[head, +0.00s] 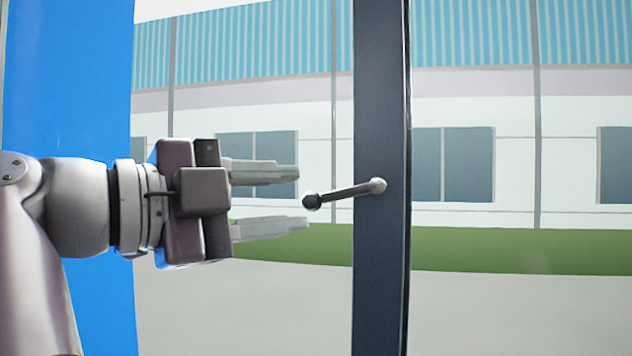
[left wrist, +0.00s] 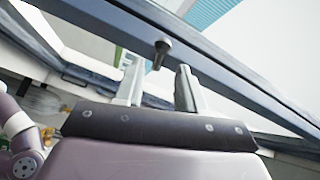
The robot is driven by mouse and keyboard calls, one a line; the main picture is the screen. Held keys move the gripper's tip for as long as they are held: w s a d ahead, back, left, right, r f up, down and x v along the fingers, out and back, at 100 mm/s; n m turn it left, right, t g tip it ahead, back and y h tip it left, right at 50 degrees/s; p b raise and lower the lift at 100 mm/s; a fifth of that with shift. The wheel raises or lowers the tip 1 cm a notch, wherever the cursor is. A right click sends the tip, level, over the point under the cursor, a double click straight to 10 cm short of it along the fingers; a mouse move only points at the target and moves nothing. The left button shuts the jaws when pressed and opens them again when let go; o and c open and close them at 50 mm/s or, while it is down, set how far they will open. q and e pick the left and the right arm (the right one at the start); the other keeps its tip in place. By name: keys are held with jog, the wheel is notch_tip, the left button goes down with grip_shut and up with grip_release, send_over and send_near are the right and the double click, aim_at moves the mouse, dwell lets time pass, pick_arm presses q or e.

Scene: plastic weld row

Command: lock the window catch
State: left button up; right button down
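The window catch (head: 345,194) is a thin dark lever on the dark upright window bar (head: 380,90). Its pale pivot is on the bar, and the lever points left and slightly down to a dark round knob. My left gripper (head: 303,199) is open, its two fingers one above the other, just left of the knob. The fingers look apart from the knob and hold nothing. In the left wrist view the catch's knob (left wrist: 162,48) shows ahead of and between the open fingertips (left wrist: 158,78). My right gripper is not in view.
A blue panel (head: 75,80) stands at the left behind my left arm. Glass lies on both sides of the window bar, with a building and grass outside. The left wrist view shows pale frame parts and unclear clutter at lower left.

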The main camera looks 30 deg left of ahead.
aim_at(333, 195)
pick_arm(q)
jog(key=shift+w+d+r+p, duration=0.25)
jog(key=shift+w+d+p, duration=0.25)
jog(key=shift+w+d, duration=0.8)
jog(key=shift+w, duration=0.25)
jog(key=shift+w+f, duration=0.2)
jog(key=shift+w, duration=0.35)
jog(key=shift+s, duration=0.1)
grip_shut()
